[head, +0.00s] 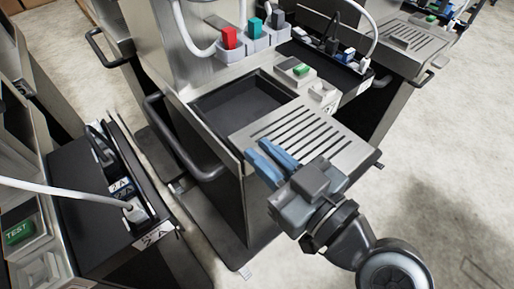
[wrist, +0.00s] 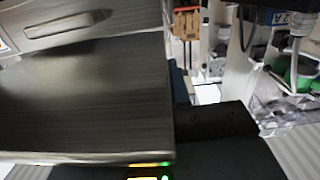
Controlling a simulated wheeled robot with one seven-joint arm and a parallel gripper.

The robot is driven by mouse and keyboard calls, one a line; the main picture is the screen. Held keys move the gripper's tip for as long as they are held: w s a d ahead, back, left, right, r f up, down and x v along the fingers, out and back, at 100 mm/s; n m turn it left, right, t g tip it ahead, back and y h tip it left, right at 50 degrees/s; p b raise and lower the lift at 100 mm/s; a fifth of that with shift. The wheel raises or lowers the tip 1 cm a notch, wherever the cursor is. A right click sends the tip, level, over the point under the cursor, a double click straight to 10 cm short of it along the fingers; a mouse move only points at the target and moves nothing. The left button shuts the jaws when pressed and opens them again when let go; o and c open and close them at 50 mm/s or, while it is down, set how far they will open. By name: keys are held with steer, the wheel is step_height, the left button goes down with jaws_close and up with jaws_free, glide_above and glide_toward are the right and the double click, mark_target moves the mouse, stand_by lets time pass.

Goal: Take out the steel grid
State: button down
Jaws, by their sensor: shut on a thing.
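The steel grid (head: 308,132), a flat slotted plate, is in the head view, lying to the right of and in front of the dark open basin (head: 236,104) of the middle dispenser. It covers part of the recess side and reaches out past the front edge. My gripper (head: 268,160), with blue fingers, is shut on the grid's near left edge. In the wrist view a broad steel surface (wrist: 90,100) fills the left side; I cannot tell if it is the grid. The fingertips are mostly hidden there.
Red, teal and grey taps (head: 229,38) stand above the basin. A dark bar handle (head: 180,145) sticks out at the dispenser's left. Another dispenser with a green TEST button (head: 18,232) stands at lower left. The floor (head: 450,140) at right is clear.

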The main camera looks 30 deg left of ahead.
steer(key=shift+b+v, duration=1.25)
steer(key=shift+v, duration=2)
steer(key=shift+f, duration=0.15)
steer(key=shift+s, duration=0.1)
